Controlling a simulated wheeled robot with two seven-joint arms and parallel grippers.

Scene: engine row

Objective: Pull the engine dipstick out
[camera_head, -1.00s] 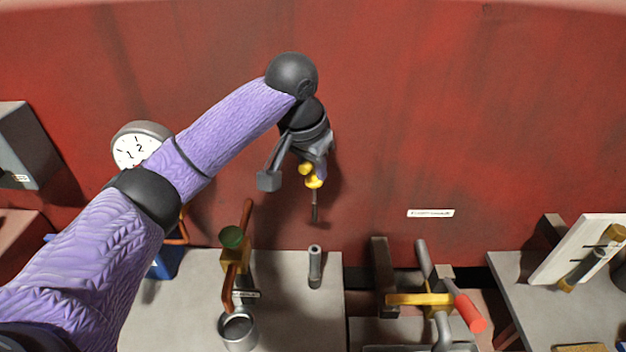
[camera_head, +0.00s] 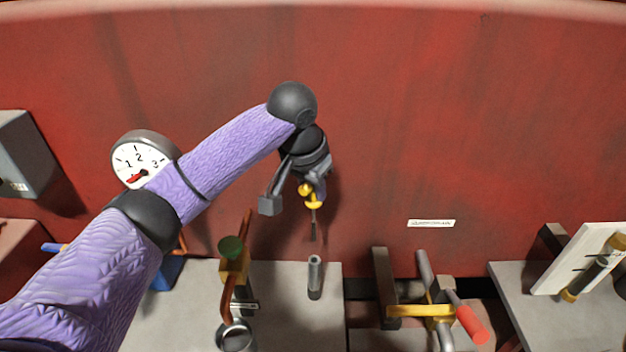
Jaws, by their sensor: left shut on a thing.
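The dipstick (camera_head: 313,203) has a yellow handle and a thin dark rod that hangs down from it. My left gripper (camera_head: 309,185) is shut on the dipstick near its yellow handle and partly hides it. The grey upright tube (camera_head: 314,277) stands on the grey bench below. The rod's lower end is above the tube's mouth, with a gap between them in the picture. My right gripper is out of view.
A round gauge (camera_head: 141,160) is on the red wall (camera_head: 450,120), partly behind my left arm. A green-topped valve (camera_head: 232,247) with copper pipe and a metal cup (camera_head: 235,337) stand left of the tube. A red-handled lever (camera_head: 471,324) and a yellow bar (camera_head: 420,310) are at right.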

